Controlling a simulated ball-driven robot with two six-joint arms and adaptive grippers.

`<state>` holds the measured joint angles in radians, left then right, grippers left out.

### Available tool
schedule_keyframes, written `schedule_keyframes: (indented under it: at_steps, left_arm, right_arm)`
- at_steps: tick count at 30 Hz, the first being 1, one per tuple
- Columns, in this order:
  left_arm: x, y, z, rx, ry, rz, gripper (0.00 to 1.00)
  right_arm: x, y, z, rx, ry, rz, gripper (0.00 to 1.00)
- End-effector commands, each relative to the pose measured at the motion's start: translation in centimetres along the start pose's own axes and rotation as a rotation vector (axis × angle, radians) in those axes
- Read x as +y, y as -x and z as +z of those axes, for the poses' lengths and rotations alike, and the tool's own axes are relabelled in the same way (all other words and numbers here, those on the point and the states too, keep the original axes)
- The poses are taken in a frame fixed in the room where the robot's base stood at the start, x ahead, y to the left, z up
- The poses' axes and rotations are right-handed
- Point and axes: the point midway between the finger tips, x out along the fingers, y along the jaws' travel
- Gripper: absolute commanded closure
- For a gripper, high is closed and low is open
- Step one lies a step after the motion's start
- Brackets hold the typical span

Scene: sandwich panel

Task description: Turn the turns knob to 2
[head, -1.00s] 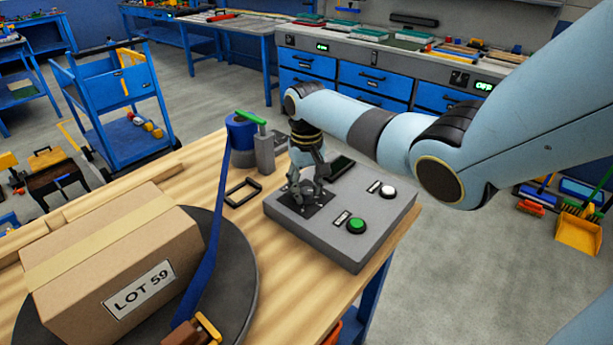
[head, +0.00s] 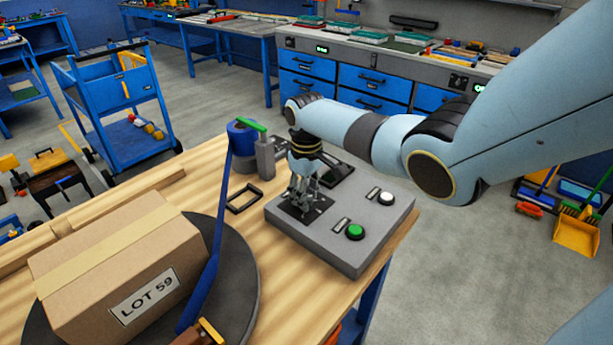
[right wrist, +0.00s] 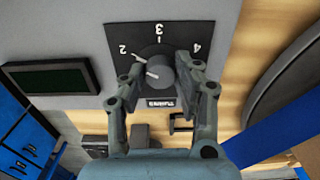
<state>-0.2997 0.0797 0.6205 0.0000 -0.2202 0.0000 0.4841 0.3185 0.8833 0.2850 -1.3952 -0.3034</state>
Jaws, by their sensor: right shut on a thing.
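The grey panel (head: 335,247) sits on the wooden bench in the head view. The turns knob (right wrist: 161,72) is a dark grey round knob on a black dial plate (right wrist: 118,76) with the numerals 2, 3 and 4. A short white mark on the knob points to the left side of the dial, near the 2 tick; its exact alignment is hard to tell. My right gripper (right wrist: 162,80) is shut on the knob, a finger on each side. In the head view my right gripper (head: 303,203) hides the knob. My left gripper is not in view.
The panel also bears a green button (head: 355,232), a white button (head: 386,198) and a dark display (right wrist: 54,79). A cardboard box (head: 120,265) stands on a dark turntable with a blue strap. A blue roll (head: 241,133) stands behind the panel.

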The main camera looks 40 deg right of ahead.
Motion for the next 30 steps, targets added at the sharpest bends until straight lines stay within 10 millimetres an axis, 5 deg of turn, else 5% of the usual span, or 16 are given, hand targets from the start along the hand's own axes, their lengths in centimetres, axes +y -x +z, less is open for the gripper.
schedule_keyframes:
  at_steps: [8,9,14,23,30]
  left_arm:
    - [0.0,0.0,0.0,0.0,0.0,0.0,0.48]
    - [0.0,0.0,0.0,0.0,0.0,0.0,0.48]
    - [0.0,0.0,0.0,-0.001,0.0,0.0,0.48]
    - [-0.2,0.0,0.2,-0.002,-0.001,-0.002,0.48]
    - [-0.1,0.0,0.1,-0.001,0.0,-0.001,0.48]
  right_arm:
    - [0.0,0.1,-0.1,0.003,0.002,0.0,1.0]
    - [0.0,0.1,-0.1,0.003,0.002,0.0,0.67]
    - [0.0,0.1,-0.1,0.002,0.001,0.0,0.46]
    - [0.0,0.2,-0.1,0.001,0.001,0.0,0.45]
    - [0.1,3.3,-0.1,0.004,0.002,0.002,0.45]
